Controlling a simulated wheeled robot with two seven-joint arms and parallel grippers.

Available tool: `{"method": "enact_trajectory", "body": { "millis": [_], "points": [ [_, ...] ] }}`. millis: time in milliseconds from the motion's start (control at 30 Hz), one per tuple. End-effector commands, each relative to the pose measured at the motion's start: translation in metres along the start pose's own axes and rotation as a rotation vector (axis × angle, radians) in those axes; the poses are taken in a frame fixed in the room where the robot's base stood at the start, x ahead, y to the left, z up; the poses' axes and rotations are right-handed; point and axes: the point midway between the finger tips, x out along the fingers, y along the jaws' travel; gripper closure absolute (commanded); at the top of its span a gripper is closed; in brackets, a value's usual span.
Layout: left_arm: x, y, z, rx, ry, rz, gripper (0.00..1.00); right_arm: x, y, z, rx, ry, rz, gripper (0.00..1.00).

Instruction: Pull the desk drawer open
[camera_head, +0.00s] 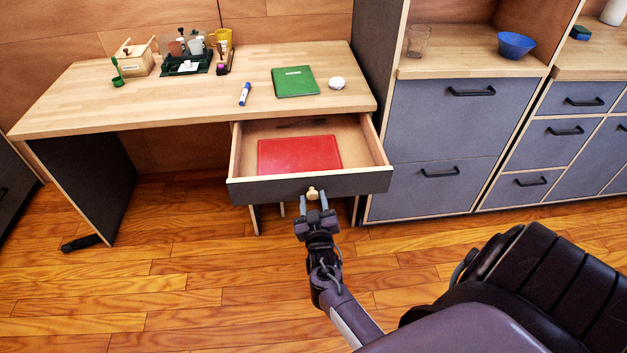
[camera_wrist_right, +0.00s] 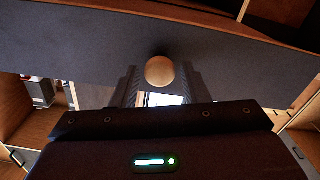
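The desk drawer (camera_head: 310,184) is pulled well out from under the right part of the desk (camera_head: 190,105). A red flat item like a book or folder (camera_head: 300,155) lies inside, with a thin dark item behind it. The drawer's round wooden knob (camera_head: 312,192) is on its dark front; it also shows in the right wrist view (camera_wrist_right: 160,71). My right gripper (camera_head: 313,203) is at the knob, one finger on each side. In the right wrist view gaps show between the knob and the fingers, so the gripper looks open. My left gripper is not in view.
The desktop holds a green book (camera_head: 294,81), a blue marker (camera_head: 244,94), a white round item (camera_head: 337,83), a wooden box (camera_head: 136,59) and a dark organizer (camera_head: 187,65). A grey cabinet (camera_head: 440,140) stands right of the drawer. The wooden floor (camera_head: 190,290) in front is mostly clear.

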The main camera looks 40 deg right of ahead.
Motion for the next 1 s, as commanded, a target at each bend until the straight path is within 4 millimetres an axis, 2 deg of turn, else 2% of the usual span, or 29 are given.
{"method": "enact_trajectory", "body": {
  "millis": [67, 367, 467, 567, 800, 1000],
  "points": [
    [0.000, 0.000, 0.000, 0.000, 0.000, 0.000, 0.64, 0.000, 0.000, 0.000, 0.000, 0.000, 0.000, 0.48],
    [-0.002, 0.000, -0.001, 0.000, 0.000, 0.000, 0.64, -0.002, 0.000, 0.000, -0.001, -0.001, 0.000, 0.48],
    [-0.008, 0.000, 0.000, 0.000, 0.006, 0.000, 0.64, -0.011, 0.001, -0.002, -0.002, -0.003, -0.001, 0.48],
    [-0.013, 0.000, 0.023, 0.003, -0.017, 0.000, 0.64, -0.028, 0.001, -0.003, -0.002, -0.004, -0.001, 0.48],
    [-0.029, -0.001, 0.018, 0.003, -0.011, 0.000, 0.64, -0.066, 0.000, -0.002, 0.000, -0.003, -0.001, 0.48],
    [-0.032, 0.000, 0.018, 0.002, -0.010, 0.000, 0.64, -0.078, 0.000, -0.001, -0.001, 0.000, 0.000, 0.48]
  ]
}}
